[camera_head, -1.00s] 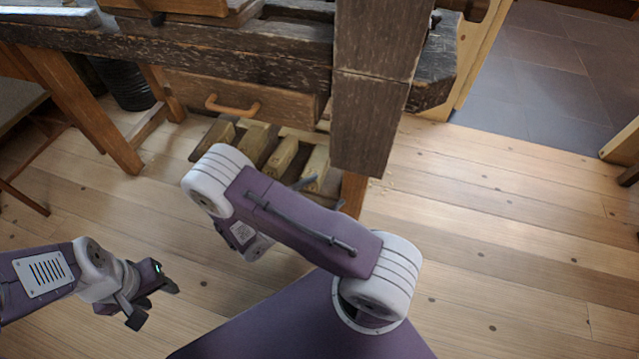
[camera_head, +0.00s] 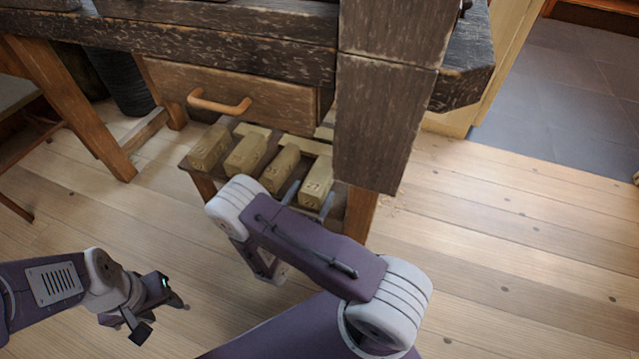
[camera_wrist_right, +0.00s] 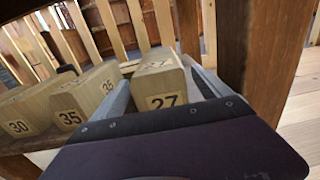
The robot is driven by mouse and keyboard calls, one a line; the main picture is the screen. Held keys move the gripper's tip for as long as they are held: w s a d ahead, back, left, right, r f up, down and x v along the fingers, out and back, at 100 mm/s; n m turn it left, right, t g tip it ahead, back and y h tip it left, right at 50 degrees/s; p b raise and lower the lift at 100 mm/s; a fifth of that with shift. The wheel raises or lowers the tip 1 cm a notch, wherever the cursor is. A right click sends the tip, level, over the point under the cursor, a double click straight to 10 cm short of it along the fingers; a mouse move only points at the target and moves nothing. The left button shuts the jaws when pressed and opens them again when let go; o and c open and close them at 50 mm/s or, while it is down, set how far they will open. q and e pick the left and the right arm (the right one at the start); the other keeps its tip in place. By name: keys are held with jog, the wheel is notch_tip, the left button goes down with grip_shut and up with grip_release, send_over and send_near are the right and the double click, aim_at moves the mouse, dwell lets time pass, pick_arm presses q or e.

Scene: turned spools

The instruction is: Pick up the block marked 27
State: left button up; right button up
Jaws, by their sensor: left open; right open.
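The block marked 27 (camera_wrist_right: 172,88) is a pale wooden block with the number on its end and top. In the head view it is the rightmost block (camera_head: 317,180) of a row on the low shelf. My right gripper (camera_wrist_right: 160,76) is open, with one grey finger along each side of this block. I cannot tell whether the fingers touch it. In the head view the right gripper (camera_head: 311,194) reaches the block's near end beyond my arm. My left gripper (camera_head: 160,318) is open and empty above the floor at the lower left.
Blocks marked 30 (camera_wrist_right: 18,115) and 35 (camera_wrist_right: 68,105) stand left of block 27 on the shelf (camera_wrist_right: 30,142). A drawer (camera_head: 235,95) hangs above the shelf. The floor at right is clear.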

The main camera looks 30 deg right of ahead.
aim_at(317, 178)
jog(key=b+x, duration=0.1)
jog(key=x, duration=0.2)
jog(key=b+x, duration=0.1)
jog(key=shift+w+d+f+b, duration=0.1)
jog(key=shift+d+f+b, duration=0.05)
jog(key=shift+f+b, duration=0.15)
jog(key=shift+w+d+r, duration=0.1)
jog(key=shift+r, duration=0.1)
jog(key=c, duration=1.8)
notch_tip(317, 178, up, 5)
jog(key=p, duration=0.4)
jog(key=shift+f, duration=0.15)
jog(key=shift+c, duration=0.2)
jog(key=w+d+r+p, duration=0.6)
jog(key=w+d, duration=0.1)
jog(key=d, duration=0.1)
jog(key=shift+w+d+r, duration=0.2)
jog(key=shift+w+d, duration=0.15)
